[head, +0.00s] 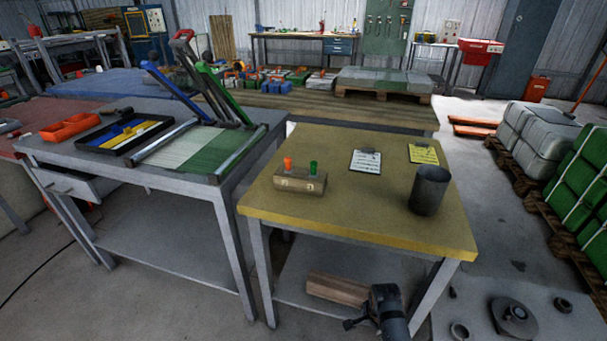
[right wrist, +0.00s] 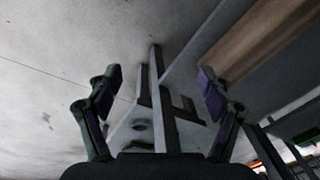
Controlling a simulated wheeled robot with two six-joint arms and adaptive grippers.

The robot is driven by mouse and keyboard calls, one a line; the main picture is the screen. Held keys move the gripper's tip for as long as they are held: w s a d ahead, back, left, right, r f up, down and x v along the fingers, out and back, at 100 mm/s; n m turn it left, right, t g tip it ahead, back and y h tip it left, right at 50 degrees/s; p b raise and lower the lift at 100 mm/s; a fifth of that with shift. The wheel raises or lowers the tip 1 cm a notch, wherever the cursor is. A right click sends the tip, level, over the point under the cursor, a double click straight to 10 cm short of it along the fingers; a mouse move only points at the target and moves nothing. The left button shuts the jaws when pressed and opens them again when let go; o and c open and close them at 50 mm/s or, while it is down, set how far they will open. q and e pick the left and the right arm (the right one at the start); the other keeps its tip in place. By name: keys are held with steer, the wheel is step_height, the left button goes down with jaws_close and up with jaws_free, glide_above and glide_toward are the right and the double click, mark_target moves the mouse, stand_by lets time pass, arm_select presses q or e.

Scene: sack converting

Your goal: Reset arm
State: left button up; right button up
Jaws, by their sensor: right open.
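My right gripper (right wrist: 160,78) is open in the right wrist view, its two fingers wide apart with nothing between them. Behind the fingers are grey floor and blurred grey bars and plates. In the head view a dark part of my right arm (head: 388,308) shows at the bottom, low in front of the yellow-topped table (head: 330,212). My left gripper is not in view.
On the yellow-topped table are a block (head: 300,181) with an orange and a green handle, two clipboards (head: 365,161) and a dark cup (head: 429,190). A grey workbench (head: 150,172) stands left. A wooden beam (head: 337,289) lies below the tabletop. Pallets of sacks stand right.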

steer(key=s+d+r+n+t, duration=0.2)
steer(key=s+d+r+n, duration=0.2)
steer(key=s+r+n, duration=1.1)
step_height(320, 180, down, 22)
steer(key=d, duration=0.2)
steer(key=s+d+f+g, duration=0.1)
steer(key=s+f, duration=0.4)
steer(key=f, duration=0.3)
steer(key=s+f+g, duration=0.1)
steer(key=s+f, duration=0.5)
steer(key=f, duration=0.2)
arm_select(q)
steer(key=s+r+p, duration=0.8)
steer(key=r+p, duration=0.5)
steer(key=p, duration=0.5)
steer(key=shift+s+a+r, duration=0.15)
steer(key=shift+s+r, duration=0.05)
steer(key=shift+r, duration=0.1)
arm_select(e)
steer(key=s+r, duration=0.9)
steer(key=r, duration=0.4)
steer(key=shift+d+r, duration=0.15)
steer(key=shift+d, duration=0.1)
